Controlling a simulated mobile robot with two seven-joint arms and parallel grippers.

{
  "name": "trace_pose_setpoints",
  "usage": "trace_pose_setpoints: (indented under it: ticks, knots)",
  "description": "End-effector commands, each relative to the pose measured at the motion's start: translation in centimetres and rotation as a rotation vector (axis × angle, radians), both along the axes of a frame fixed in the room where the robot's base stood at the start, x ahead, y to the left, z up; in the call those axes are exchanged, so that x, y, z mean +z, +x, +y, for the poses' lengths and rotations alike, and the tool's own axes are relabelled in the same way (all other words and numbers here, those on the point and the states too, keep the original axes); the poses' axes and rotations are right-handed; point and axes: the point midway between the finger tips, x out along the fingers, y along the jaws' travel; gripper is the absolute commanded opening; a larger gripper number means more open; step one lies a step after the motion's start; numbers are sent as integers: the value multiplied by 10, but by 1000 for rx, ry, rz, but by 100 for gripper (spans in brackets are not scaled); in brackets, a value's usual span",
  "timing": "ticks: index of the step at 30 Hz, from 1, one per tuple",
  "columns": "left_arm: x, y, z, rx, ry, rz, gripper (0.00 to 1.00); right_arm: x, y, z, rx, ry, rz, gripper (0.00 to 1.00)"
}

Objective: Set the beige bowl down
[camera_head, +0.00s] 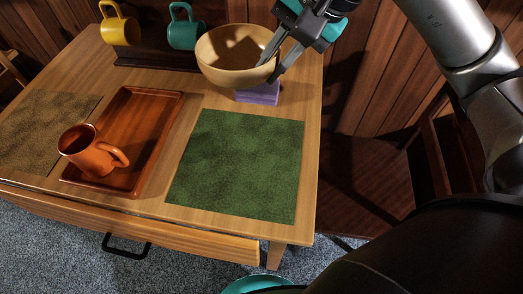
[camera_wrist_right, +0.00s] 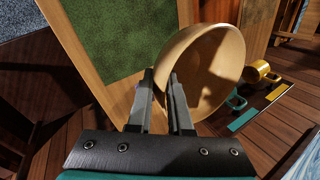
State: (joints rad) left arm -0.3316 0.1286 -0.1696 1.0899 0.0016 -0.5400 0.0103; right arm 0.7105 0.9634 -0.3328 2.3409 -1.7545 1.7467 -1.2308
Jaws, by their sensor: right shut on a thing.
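The beige bowl (camera_head: 228,54) is upright at the back right of the table in the head view, in front of the dark wall. My right gripper (camera_head: 272,62) is shut on the bowl's right rim. In the right wrist view the gripper's two fingers (camera_wrist_right: 163,88) straddle the wall of the bowl (camera_wrist_right: 218,65). A purple block (camera_head: 259,94) shows below the bowl's right side on the table. I cannot tell whether the bowl touches the block or the table. My left gripper is not in view.
A green mat (camera_head: 240,165) lies bare at the table's front right. A brown tray (camera_head: 150,110) holds an orange mug (camera_head: 88,150). A brown mat (camera_head: 40,125) is at the left. Yellow (camera_head: 120,30) and teal (camera_head: 186,32) mugs are at the back. An open drawer (camera_head: 130,222) juts out in front.

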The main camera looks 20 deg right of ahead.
Motion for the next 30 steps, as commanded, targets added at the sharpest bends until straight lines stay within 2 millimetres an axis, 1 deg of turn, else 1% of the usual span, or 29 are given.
trace_pose_setpoints:
  ticks: [1, 5, 15, 22, 27, 30]
  knots:
    - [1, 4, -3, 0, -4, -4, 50, -8, 0, 0, 0, 0, 2, 0]
    - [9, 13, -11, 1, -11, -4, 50, -27, 0, 0, -1, 2, 2, 0]
    - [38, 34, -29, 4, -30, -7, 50, -76, 0, 0, 0, 1, 2, 0]
    - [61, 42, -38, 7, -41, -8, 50, -109, 0, 0, -1, 1, 1, 0]
    - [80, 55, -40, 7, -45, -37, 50, -138, 0, 0, -1, 2, 2, 0]
    - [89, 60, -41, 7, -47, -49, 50, -149, 0, 0, -1, 3, 1, 0]
